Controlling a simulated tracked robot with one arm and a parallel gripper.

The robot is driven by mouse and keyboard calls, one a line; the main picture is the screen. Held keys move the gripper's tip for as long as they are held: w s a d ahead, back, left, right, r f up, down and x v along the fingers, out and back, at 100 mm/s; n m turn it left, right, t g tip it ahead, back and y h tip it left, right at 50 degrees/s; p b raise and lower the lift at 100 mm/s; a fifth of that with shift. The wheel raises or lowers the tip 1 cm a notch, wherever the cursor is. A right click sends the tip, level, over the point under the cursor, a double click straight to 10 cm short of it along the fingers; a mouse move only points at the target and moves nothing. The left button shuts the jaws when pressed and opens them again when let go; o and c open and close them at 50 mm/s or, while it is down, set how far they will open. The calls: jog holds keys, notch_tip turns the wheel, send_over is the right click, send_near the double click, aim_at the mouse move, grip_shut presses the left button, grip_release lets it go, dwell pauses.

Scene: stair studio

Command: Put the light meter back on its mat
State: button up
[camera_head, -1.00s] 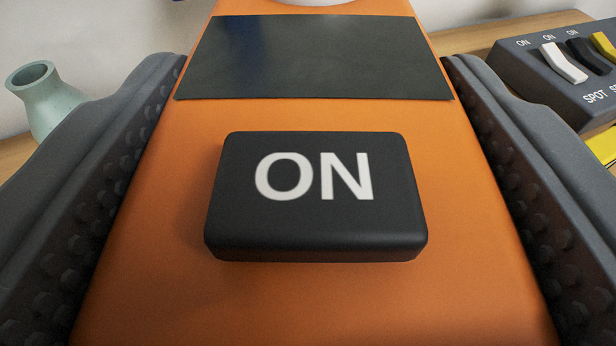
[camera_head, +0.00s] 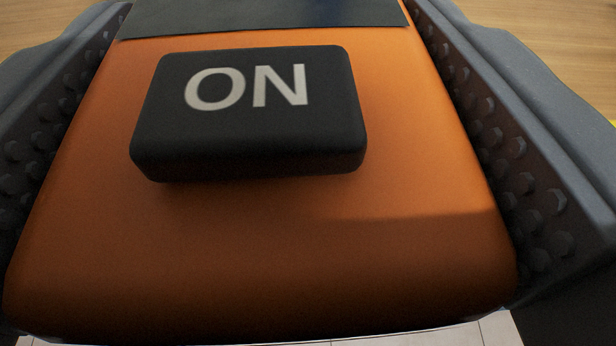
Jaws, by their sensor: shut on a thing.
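The light meter is an orange body (camera_head: 330,260) with a raised black ON button (camera_head: 250,120) and a dark panel (camera_head: 260,15) above it, cut off by the top edge. My gripper (camera_head: 268,60) is shut on it, one grey studded finger along each side. The meter fills the middle of the view and sits slightly tilted in it. Its near lower edge shows. I cannot make out the mat in this view.
A wooden surface (camera_head: 545,40) shows beyond the fingers at the upper right and upper left. A sliver of something yellow (camera_head: 613,119) is at the right edge. Pale tiled floor (camera_head: 490,330) shows below the meter.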

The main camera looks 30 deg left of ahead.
aim_at(384, 57)
jog(key=s+f, duration=0.2)
jog(key=s, duration=0.7)
jog(key=w, duration=0.5)
jog(key=w+f+b, duration=0.1)
jog(key=w, duration=0.4)
jog(key=w+b, duration=0.1)
jog(key=w, duration=0.4)
jog(key=shift+w+d+f, duration=0.15)
jog(key=shift+w+f, duration=0.1)
jog(key=shift+w, duration=0.15)
jog(key=shift+f+b, duration=0.95)
jog(key=shift+f, duration=0.9)
jog(key=shift+r, duration=0.1)
jog(key=o, duration=1.1)
jog(key=shift+o, duration=0.2)
